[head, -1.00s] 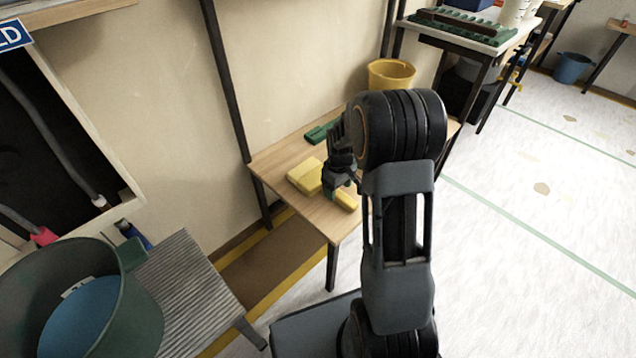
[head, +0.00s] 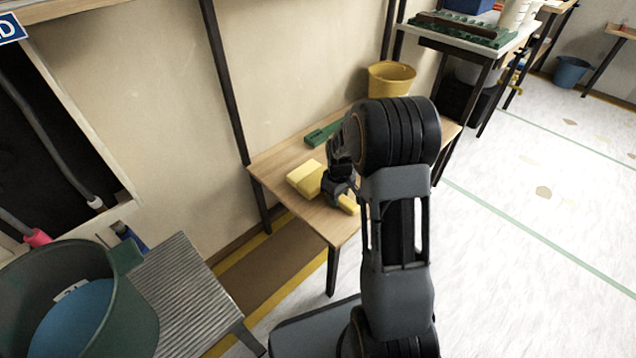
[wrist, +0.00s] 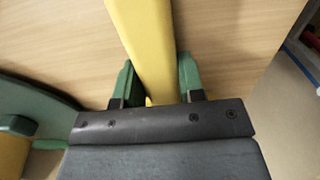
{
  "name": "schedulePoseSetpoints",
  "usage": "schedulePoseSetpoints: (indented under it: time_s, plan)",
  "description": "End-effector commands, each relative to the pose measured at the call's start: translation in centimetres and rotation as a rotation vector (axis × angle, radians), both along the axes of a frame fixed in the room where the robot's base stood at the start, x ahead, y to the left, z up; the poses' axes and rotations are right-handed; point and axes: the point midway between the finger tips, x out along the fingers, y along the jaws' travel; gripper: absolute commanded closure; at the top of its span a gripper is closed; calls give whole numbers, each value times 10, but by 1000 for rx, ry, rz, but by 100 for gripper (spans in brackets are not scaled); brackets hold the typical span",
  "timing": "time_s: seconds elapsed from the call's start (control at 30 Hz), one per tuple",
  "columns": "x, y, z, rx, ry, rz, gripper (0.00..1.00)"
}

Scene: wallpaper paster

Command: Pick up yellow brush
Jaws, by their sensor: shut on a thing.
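The yellow brush lies on the small wooden table (head: 284,158). Its wide pale-yellow head (head: 304,177) is left of my gripper (head: 335,193), and the end of its yellow handle (head: 348,204) shows to the right. In the wrist view the yellow handle (wrist: 143,38) runs between the two green fingers of my gripper (wrist: 157,82). The fingers are shut on it, one on each side. Part of the handle is hidden by my gripper in the head view.
A green tool (head: 322,135) lies farther back on the table, with a yellow bucket (head: 391,78) behind it. A dark green bucket (head: 128,318) stands on a grey ribbed surface (head: 190,290) at lower left. A wall borders the table's back.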

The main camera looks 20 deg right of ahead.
Motion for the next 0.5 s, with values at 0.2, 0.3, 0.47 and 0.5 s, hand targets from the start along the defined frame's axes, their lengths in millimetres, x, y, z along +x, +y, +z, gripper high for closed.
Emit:
schedulePoseSetpoints:
  time_s: [0.2, 0.3, 0.47, 0.5]
  plan:
    - [0, 0, 0, 0, -1, 0, 88]
    - [0, 0, 3, 0, -1, 0, 88]
    - [1, 0, 17, -1, -3, 0, 88]
    - [1, 0, 22, -1, -3, 0, 88]
